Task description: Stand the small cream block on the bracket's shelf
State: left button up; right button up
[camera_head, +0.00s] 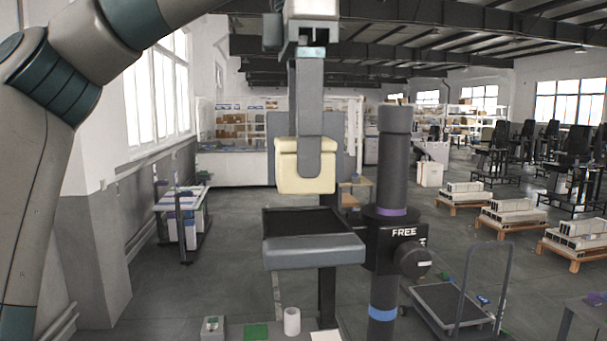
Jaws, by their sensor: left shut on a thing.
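My left gripper (310,158) reaches down from the top of the picture and is shut on the small cream block (290,172). One finger covers part of the block's near face. The block hangs roughly upright over the bracket's shelf (315,255), with a gap in the picture between its lower edge and the shelf. The shelf is a grey tray-like plate with a dark, empty top. Its bracket (380,250) sits around a dark column (394,160) and shows the word FREE and a round knob (412,259). My right gripper is not in view.
The column carries a purple ring (390,211) and a blue ring (383,312). Below the shelf, a surface holds a white cylinder (292,321) and a green patch (256,332). A flat cart (445,305) stands at lower right, with loaded pallets beyond.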

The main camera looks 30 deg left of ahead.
pick_arm(q)
jog(key=shift+w+a+f, duration=0.1)
jog(key=shift+f, duration=1.9)
jog(key=shift+f, duration=0.15)
jog(key=o, duration=1.3)
jog(key=shift+r, duration=6.15)
